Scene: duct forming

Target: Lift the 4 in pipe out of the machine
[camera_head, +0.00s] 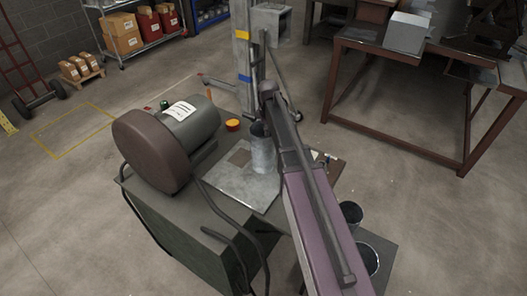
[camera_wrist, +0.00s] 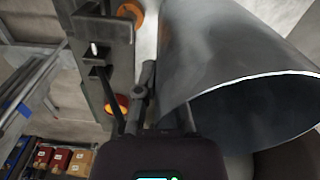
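The grey metal pipe (camera_head: 262,153) stands upright on the pale plate of the machine (camera_head: 236,189) in the head view. In the wrist view the pipe (camera_wrist: 225,62) fills the right side, its round open end and dark inside facing me. My gripper (camera_wrist: 168,105) is at the pipe's rim. One finger shows left of the pipe wall and the other lies against the near rim. The fingertips are partly hidden, and I cannot tell whether they grip the wall. In the head view the gripper is not clear among dark parts near the pipe's top.
A brown drum with a grey motor housing (camera_head: 188,122) sits left of the pipe. A red and orange button (camera_head: 233,125) and a grey post (camera_head: 241,50) are behind it. Dark buckets (camera_head: 352,212) stand at the lower right. A brown-framed table (camera_head: 395,50) is at the right.

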